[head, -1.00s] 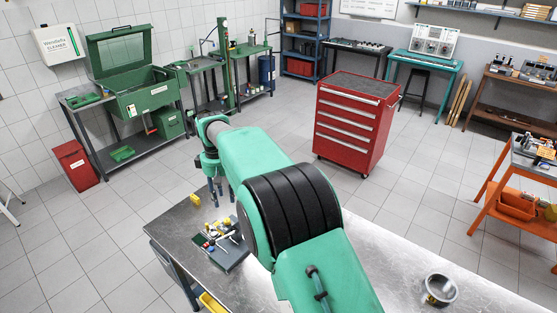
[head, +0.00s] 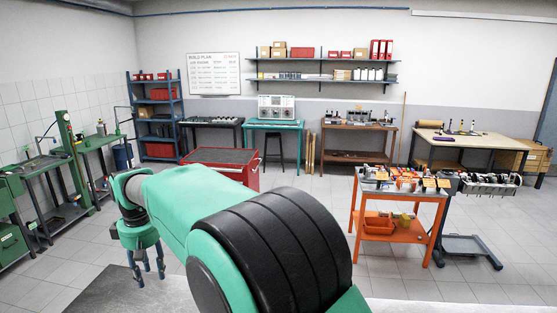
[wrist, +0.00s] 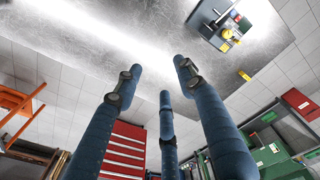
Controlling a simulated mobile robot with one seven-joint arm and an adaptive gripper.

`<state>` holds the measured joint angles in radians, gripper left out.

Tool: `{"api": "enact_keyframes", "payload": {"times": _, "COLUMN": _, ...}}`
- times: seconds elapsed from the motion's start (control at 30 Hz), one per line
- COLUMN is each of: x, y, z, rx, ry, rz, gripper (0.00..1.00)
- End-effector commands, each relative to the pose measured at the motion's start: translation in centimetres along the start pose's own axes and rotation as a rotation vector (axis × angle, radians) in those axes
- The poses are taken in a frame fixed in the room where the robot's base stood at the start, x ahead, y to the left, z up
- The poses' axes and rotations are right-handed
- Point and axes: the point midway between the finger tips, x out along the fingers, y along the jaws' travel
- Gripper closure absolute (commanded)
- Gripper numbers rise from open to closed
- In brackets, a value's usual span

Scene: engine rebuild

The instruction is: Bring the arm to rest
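My gripper (head: 147,274) hangs at the end of my green arm at the left of the head view, above the edge of the metal table (head: 150,296). In the wrist view, its three blue fingers (wrist: 160,88) are spread apart with nothing between them. The metal table top (wrist: 120,40) lies beyond the fingertips. A dark tray with small parts (wrist: 228,25) is on the table at the upper right of the wrist view, apart from the fingers. A small yellow block (wrist: 244,76) lies near the table edge.
A red tool cabinet (head: 247,177) stands behind my arm. An orange cart (head: 397,208) with parts is to the right, with an engine stand (head: 470,250) beside it. Workbenches and a blue shelf (head: 157,112) line the walls.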

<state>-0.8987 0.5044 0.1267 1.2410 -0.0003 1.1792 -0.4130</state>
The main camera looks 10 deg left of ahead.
Motion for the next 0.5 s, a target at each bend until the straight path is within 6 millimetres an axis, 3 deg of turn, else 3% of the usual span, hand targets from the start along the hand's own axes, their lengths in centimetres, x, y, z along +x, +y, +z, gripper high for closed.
{"api": "enact_keyframes", "payload": {"times": 0.2, "x": -4.2, "y": 4.8, "z": 7.3, "rx": 0.130, "ry": 0.035, "rz": 0.025, "gripper": 0.60}}
{"api": "enact_keyframes", "payload": {"times": 0.5, "x": -8.7, "y": 9.0, "z": 17.9, "rx": 0.303, "ry": 0.078, "rz": 0.061, "gripper": 0.60}}
